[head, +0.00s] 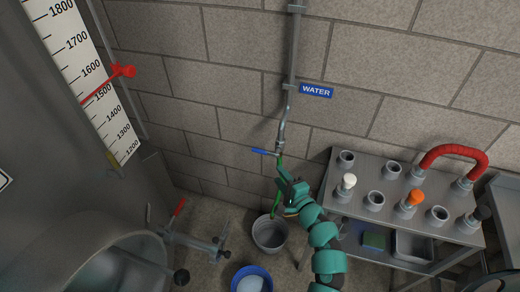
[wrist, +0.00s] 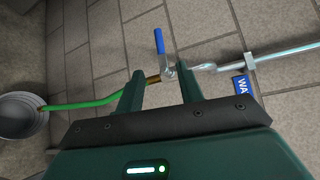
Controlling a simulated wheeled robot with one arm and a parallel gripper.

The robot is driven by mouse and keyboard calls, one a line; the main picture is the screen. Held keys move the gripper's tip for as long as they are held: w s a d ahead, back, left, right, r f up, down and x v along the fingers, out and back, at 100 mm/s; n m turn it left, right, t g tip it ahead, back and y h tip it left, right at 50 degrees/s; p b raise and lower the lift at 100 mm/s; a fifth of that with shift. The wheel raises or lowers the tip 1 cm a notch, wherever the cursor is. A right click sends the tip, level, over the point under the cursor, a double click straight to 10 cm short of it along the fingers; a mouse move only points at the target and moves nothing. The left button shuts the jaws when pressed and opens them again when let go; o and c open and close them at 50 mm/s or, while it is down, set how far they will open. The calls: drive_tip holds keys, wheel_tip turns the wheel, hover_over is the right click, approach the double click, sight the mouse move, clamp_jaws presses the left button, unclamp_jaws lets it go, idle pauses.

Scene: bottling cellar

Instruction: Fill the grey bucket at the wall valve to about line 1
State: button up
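The grey bucket (head: 269,234) stands on the floor by the wall. Its rim shows at the left edge of the wrist view (wrist: 22,98). The wall valve's blue lever (head: 263,152) sticks out to the left, across the pipe; it also shows in the wrist view (wrist: 159,41). A green hose (wrist: 88,104) runs from the valve's brass end to the bucket. My gripper (wrist: 158,68) is open, its fingers apart on either side of the valve's lower end, with nothing visibly gripped. I cannot make out the bucket's lines or a water level.
A blue bucket (head: 253,271) with pale contents stands in front of the grey one. A blue WATER sign (head: 316,90) marks the pipe. A steel tank with a red-handled valve (head: 178,207) is at left. A metal table (head: 337,205) with fittings stands at right.

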sight(260, 152)
drive_tip(key=p+x, duration=0.1)
drive_tip(key=x, duration=1.3)
drive_tip(key=shift+w+a+p, duration=0.1)
drive_tip(key=shift+w+p, duration=0.25)
drive_tip(key=shift+w, duration=0.05)
clamp_jaws()
